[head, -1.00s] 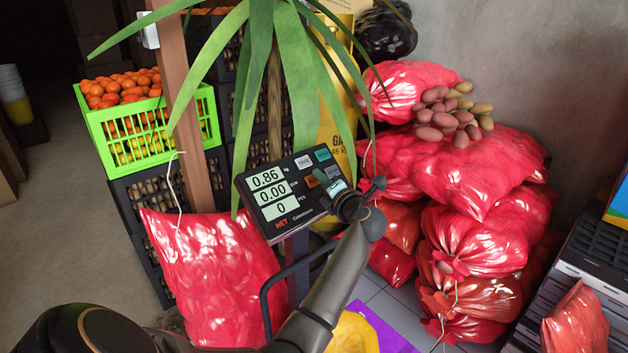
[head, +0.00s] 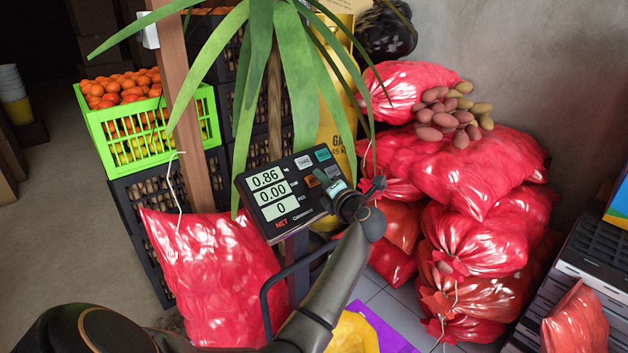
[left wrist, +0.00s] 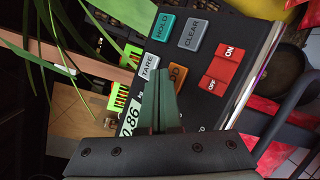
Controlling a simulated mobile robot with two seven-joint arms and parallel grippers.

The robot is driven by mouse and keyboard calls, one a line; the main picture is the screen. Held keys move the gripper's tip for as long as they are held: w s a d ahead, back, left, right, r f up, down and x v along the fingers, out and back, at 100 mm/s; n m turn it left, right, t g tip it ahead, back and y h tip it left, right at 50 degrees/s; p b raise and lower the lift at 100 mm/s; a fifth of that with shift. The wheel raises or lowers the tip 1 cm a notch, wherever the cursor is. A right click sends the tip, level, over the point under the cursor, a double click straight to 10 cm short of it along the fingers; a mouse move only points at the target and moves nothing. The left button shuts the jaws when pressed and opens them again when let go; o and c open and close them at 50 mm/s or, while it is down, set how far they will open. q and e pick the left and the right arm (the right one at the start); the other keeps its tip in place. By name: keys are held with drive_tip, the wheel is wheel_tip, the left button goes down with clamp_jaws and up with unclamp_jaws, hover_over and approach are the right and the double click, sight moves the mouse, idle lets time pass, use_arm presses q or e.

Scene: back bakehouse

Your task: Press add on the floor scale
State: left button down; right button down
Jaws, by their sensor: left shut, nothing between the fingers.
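The floor scale's head (head: 290,222) is a dark tilted panel on a post, with displays reading 0.86, 0.00 and 0. Its orange add key (head: 312,181) shows near my left gripper. In the left wrist view the add key (left wrist: 179,74) is partly hidden behind the finger, between the grey TARE key (left wrist: 149,67) and the red ON/OFF switch (left wrist: 222,71). My left gripper (head: 325,181) is shut and empty, its fingertips over the add key's edge. Its green-grey fingers also show in the left wrist view (left wrist: 161,82). I cannot tell whether they touch the key. My right gripper is out of view.
Long green plant leaves (head: 254,80) hang close behind the scale head. A red net sack (head: 215,275) stands at its left, and stacked red sacks (head: 480,175) at its right. A green crate of oranges (head: 150,128) sits behind left. Open floor (head: 70,240) lies far left.

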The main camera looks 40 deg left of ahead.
use_arm(q)
drive_tip(key=shift+a+f, duration=0.1)
drive_tip(key=shift+f, duration=0.05)
drive_tip(key=shift+a+f, duration=0.15)
drive_tip(key=shift+a+f, duration=0.3)
idle(1.0)
idle(0.3)
drive_tip(key=shift+d+r+p, duration=0.4)
drive_tip(key=shift+r+p, duration=0.1)
drive_tip(key=shift+d+r, duration=0.1)
drive_tip(key=shift+d, duration=0.05)
